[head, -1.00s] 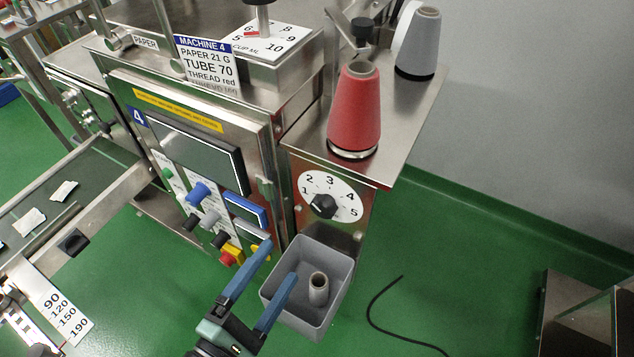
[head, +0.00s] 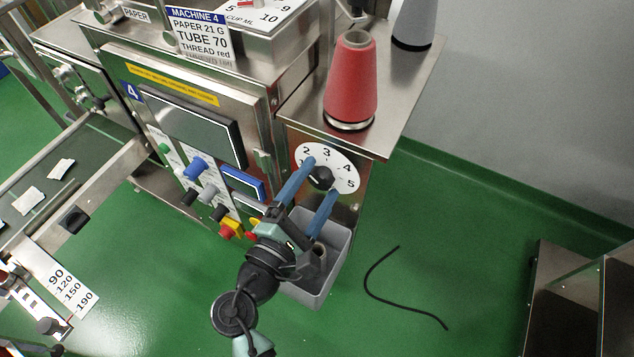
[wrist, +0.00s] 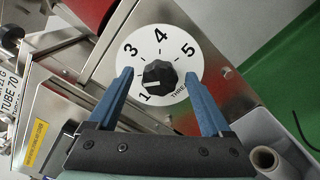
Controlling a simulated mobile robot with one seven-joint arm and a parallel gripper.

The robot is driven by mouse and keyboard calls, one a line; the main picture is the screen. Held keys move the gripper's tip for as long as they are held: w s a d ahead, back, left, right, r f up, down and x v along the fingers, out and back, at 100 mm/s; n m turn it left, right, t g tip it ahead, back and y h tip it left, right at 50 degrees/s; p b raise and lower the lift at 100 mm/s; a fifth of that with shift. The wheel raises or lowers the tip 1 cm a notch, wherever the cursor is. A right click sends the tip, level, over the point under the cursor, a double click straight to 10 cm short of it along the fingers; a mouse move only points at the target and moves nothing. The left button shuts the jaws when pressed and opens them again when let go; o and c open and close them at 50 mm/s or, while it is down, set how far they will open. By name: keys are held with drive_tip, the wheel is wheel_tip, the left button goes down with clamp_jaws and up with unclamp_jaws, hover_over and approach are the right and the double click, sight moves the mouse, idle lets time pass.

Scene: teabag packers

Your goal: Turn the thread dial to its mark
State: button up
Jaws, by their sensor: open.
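The thread dial has a white round face (head: 343,163) numbered 1 to 5 on the steel side panel, and a black faceted knob (wrist: 160,75) at its centre. In the wrist view a pale pointer line on the knob faces the low-number side, near 1; the 2 is hidden behind my left finger. My gripper (wrist: 158,74) is open, its blue fingers on either side of the knob with gaps showing; it also shows in the head view (head: 321,177). The machine card (head: 200,37) reads MACHINE 4, PAPER 21 G, TUBE 70, THREAD red; its bottom line is unclear.
A grey bin (head: 337,257) with a spool hangs below the dial. Buttons and a blue knob (head: 195,167) sit left.

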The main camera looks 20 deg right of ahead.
drive_tip(key=shift+w+d, duration=0.1)
clamp_jaws()
idle(0.4)
drive_tip(key=shift+f, duration=0.1)
